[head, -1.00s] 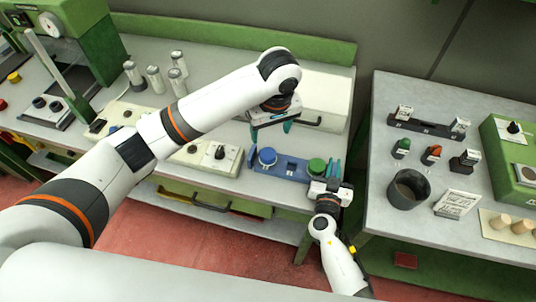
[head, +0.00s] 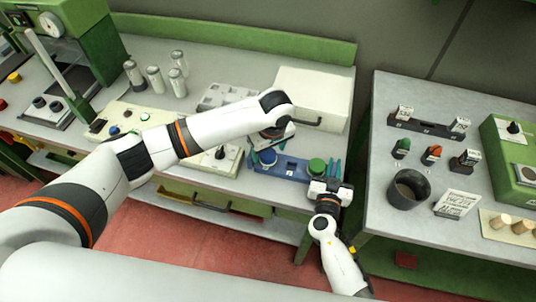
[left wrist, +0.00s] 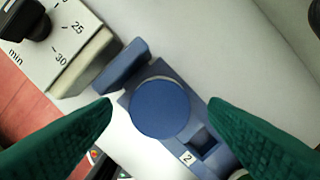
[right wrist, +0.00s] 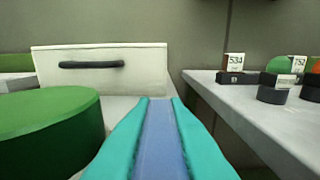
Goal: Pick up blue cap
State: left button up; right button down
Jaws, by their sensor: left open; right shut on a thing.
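The round blue cap (head: 268,157) sits at the left end of the blue holder (head: 293,170), partly hidden by my left gripper. In the left wrist view the blue cap (left wrist: 160,108) lies between the two open green fingers of my left gripper (left wrist: 162,103), apart from both. The fingers point down at it and hold nothing. My right gripper (right wrist: 160,108) is shut on a blue upright part, apparently the right end of the blue holder. A green cap (head: 317,166) sits at the holder's right end; it also shows in the right wrist view (right wrist: 50,120).
A white box with a dark handle (head: 312,98) stands behind the holder, next to a grey tray (head: 225,96). A control box with a knob (head: 217,160) is close on the left. A gap separates this table from the right table (head: 380,165).

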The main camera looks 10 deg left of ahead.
aim_at(268, 154)
pick_arm(q)
jog(key=shift+w+f, duration=0.1)
jog(key=shift+f, duration=0.5)
jog(key=c, duration=1.1)
jog(key=shift+o, duration=0.2)
notch_tip(268, 154, up, 10)
pick_arm(e)
jog(key=c, duration=1.4)
grip_release()
jog(key=shift+o, duration=0.2)
